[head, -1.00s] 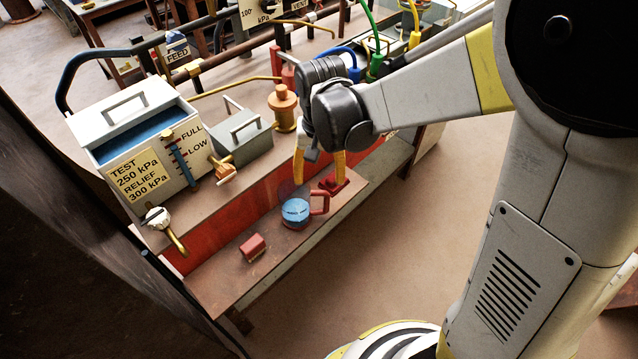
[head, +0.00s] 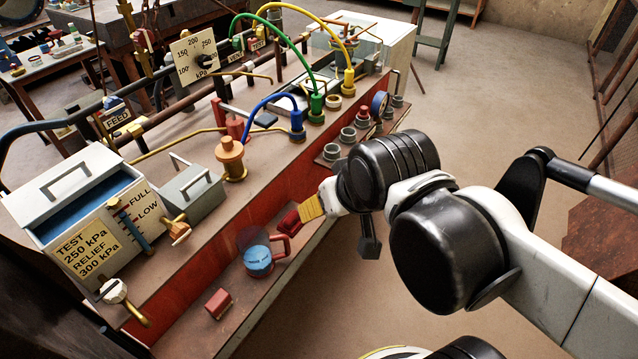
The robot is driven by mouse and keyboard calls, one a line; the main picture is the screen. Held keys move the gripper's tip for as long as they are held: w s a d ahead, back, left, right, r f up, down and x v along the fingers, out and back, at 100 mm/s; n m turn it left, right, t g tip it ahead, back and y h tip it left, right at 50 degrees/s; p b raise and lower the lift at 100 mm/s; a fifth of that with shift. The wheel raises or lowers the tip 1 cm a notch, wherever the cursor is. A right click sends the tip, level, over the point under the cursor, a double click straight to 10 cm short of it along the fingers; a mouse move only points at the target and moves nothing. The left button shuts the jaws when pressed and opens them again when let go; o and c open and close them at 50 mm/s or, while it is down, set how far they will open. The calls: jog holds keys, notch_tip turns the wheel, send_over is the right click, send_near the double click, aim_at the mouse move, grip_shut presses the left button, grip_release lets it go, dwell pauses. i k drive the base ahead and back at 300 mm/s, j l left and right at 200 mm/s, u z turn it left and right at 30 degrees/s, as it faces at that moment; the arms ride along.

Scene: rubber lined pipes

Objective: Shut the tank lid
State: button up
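The tank (head: 100,240) is a white box at the left end of the bench, with TEST 250 kPa and RELIEF 300 kPa on its label. Its pale lid (head: 45,212) has a grey bar handle (head: 66,182). The lid sits back from the front edge, leaving a strip of blue water (head: 95,208) uncovered. My gripper (head: 308,208) is well right of the tank, near the red front of the bench, and apart from the lid. One yellow finger shows, pointing left; the other is hidden, so its opening is unclear. I see nothing held.
A grey handled box (head: 192,194) and an orange brass fitting (head: 230,158) stand right of the tank. A clear jug of blue water (head: 258,262) and a red block (head: 218,303) are on the lower shelf. Pipes and coloured hoses fill the back. Floor at right is open.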

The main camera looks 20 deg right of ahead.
aim_at(27, 205)
jog(key=j+u, duration=0.2)
jog(key=u, duration=0.95)
jog(key=k+j, duration=0.05)
